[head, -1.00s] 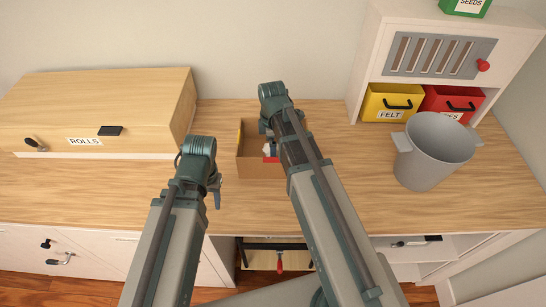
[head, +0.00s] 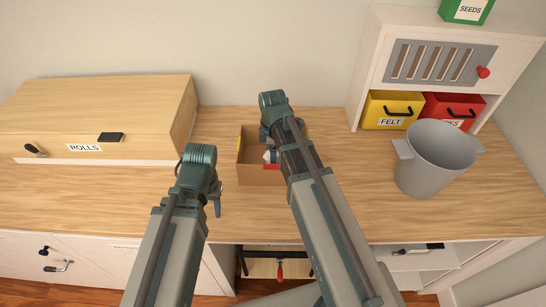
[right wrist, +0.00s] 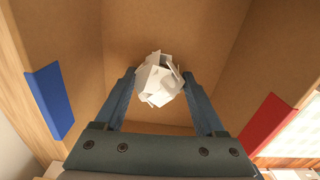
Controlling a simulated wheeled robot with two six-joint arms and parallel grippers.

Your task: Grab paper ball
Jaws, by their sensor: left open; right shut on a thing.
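A crumpled white paper ball (right wrist: 158,80) shows in the right wrist view, between the two fingers of my right gripper (right wrist: 159,78), which is shut on it. The ball is inside an open brown cardboard box (head: 258,175). In the head view only a bit of the paper ball (head: 269,157) shows, because my right arm covers most of it and part of the box. My left gripper (head: 217,201) is open and empty, over the worktop to the left of the box.
A grey bin (head: 425,175) stands on the worktop at the right. Behind it are a yellow FELT drawer (head: 390,108), a red drawer (head: 452,106) and a white cabinet. A wooden ROLLS box (head: 95,115) stands at the left. The worktop between box and bin is clear.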

